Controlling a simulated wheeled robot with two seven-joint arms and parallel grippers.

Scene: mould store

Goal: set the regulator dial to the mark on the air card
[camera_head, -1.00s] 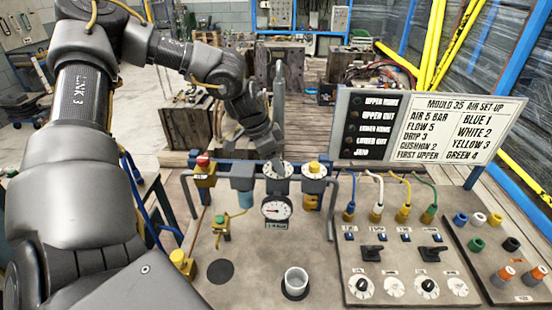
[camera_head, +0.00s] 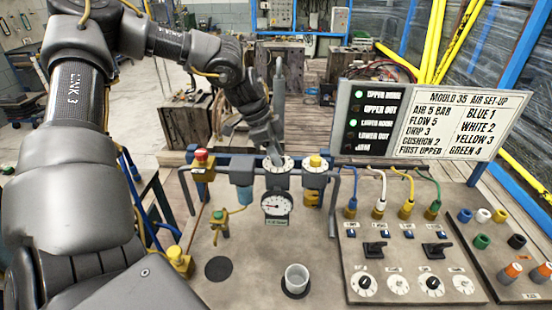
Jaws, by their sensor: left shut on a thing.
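The regulator dial (camera_head: 289,163) is a white marked disc on top of the air unit at the back of the bench. My left gripper (camera_head: 276,158) points down at it, shut on its knob; the fingers hide the knob and part of the scale. The round pressure gauge (camera_head: 276,205) faces me below the dial, its needle too small to read surely. The air card (camera_head: 456,125) stands at the right, headed "MOULD 35 AIR SET-UP", with "AIR 5 BAR" as its first line. My right gripper is not in view.
A red-topped valve (camera_head: 202,160) stands left of the dial and a yellow-topped unit (camera_head: 315,164) close on its right. The lamp panel (camera_head: 374,120) shows green at upper home and lower home.

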